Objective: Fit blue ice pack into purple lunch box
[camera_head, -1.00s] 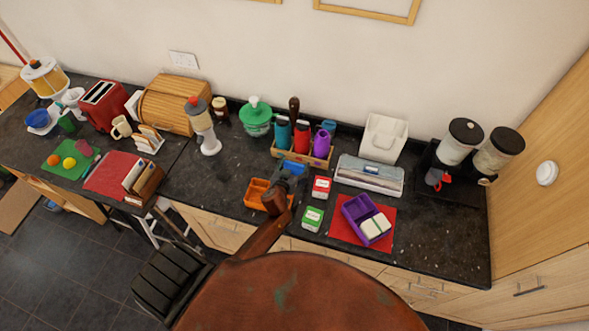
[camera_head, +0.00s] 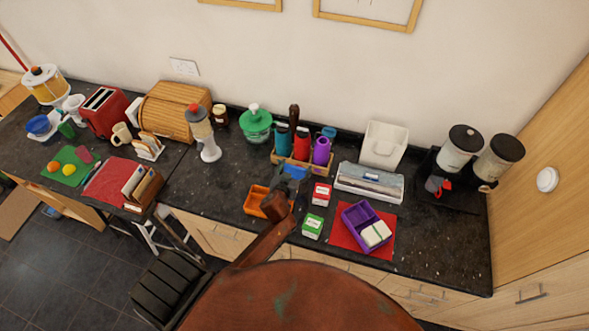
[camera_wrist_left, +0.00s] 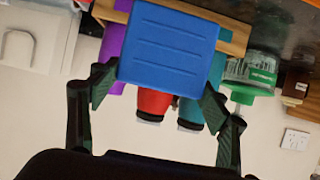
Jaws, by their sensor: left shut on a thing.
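The blue ice pack (camera_head: 296,172) is in my left gripper (camera_head: 291,184), over the counter behind the orange tray. In the left wrist view the ice pack (camera_wrist_left: 168,48) is a flat ribbed block between the two dark fingers of the gripper (camera_wrist_left: 158,88), which is shut on it. The purple lunch box (camera_head: 350,214) lies on a red mat (camera_head: 344,238) to the right of the gripper. Its front right part holds a white block with a dark band; its other compartments look empty. My right gripper is not in view.
A red-and-white box (camera_head: 321,193) and a green-and-white box (camera_head: 312,226) stand between my gripper and the lunch box. An orange tray (camera_head: 254,203) is at the left. A wooden bottle rack (camera_head: 287,160) and a grey-white case (camera_head: 370,184) stand behind.

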